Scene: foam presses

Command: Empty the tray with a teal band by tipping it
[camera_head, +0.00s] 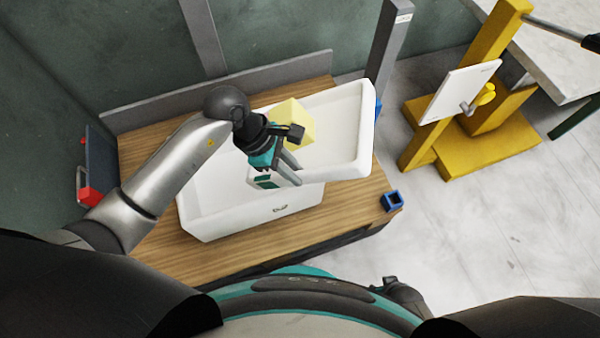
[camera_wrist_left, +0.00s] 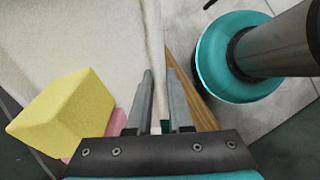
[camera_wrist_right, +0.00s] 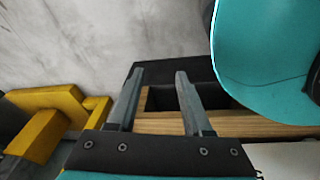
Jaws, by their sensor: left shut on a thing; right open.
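The white tray (camera_head: 345,165) is over the right part of a larger white tub (camera_head: 215,225). A yellow foam block (camera_head: 297,122) is in the tray; it also shows in the left wrist view (camera_wrist_left: 65,110), with a pink piece (camera_wrist_left: 117,123) beside it. My left gripper (camera_head: 290,176) is shut on the tray's near wall, which runs between its fingers in the left wrist view (camera_wrist_left: 158,95). A small teal patch shows there, mostly hidden. My right gripper (camera_wrist_right: 158,95) is open and empty near the table edge; its fingers cannot be made out in the head view.
The tub stands on a wooden table (camera_head: 150,150) with a raised back edge. A small blue square holder (camera_head: 392,201) is at the table's right corner. A grey post (camera_head: 388,50) rises behind the tray. A yellow stand with a white panel (camera_head: 457,92) is at right, across open floor.

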